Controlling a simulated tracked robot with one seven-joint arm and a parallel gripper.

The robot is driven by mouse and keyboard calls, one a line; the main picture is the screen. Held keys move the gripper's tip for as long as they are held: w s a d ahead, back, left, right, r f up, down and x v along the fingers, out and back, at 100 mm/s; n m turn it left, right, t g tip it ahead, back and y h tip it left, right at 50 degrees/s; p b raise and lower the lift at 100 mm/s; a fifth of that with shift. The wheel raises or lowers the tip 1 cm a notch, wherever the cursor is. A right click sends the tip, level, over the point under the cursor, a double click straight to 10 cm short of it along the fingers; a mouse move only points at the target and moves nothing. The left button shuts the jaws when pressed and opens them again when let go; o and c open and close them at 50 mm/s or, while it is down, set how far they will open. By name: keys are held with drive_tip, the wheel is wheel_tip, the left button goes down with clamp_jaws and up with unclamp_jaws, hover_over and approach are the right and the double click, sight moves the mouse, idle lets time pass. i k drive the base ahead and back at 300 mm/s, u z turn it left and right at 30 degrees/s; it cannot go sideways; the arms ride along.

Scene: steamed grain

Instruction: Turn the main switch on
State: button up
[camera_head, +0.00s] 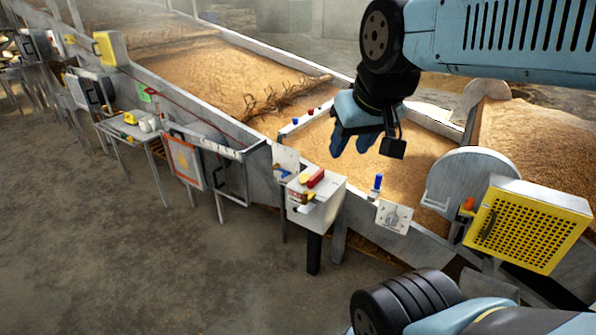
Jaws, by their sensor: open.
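My gripper (351,146) hangs from my arm above the grain at centre right. Its blue fingers point down, open, with nothing visible between them. A white box (316,205) on a dark post stands below and left of it, apart from it. A red block (316,178) and a yellow part sit on the box's top, and a small orange-brown part (308,197) is on its front. A pale plate with a round dial-like fitting (394,216) is right of the box. No readable label shows which of these is the main switch, and its on or off position cannot be told.
A yellow perforated box (531,226) and a grey round-topped panel (470,178) stand at the right. A blue upright peg (377,182) is near the dial plate. Metal-walled grain beds (210,75) run behind. Tables and panels line the left; the floor (130,255) in front is clear.

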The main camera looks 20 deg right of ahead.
sight(304, 179)
drive_tip(key=u, duration=0.1)
drive_tip(key=i, duration=1)
drive_tip(key=z, duration=0.05)
